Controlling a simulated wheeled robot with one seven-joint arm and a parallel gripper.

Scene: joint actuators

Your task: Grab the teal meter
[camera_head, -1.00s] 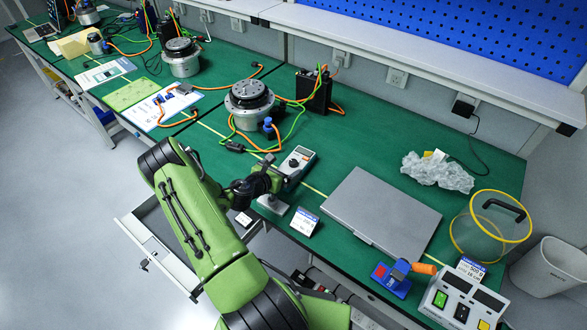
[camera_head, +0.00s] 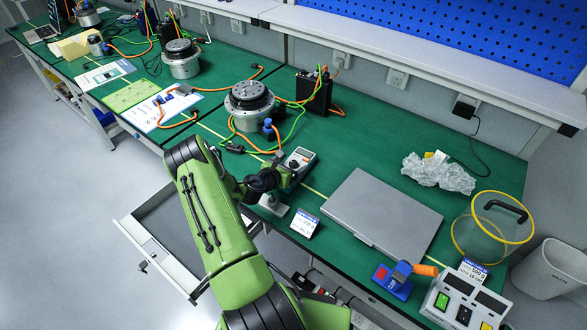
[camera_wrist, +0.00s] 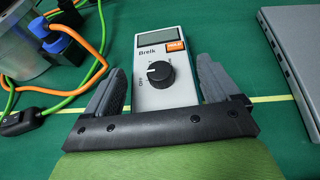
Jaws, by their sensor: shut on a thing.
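My gripper (camera_head: 284,172) comes from the near side. In the wrist view my gripper (camera_wrist: 165,82) has one dark finger on each side of the meter's lower body and is shut on it. The meter is at or just above the green table; I cannot tell if it is lifted. Its lower end is hidden by my gripper.
A closed grey laptop (camera_head: 380,212) lies to the right. A round metal actuator (camera_head: 249,102) with orange and green cables stands behind left. A small label stand (camera_head: 305,224) is near the front edge. An open drawer (camera_head: 180,245) juts out below. Clear green table lies behind the meter.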

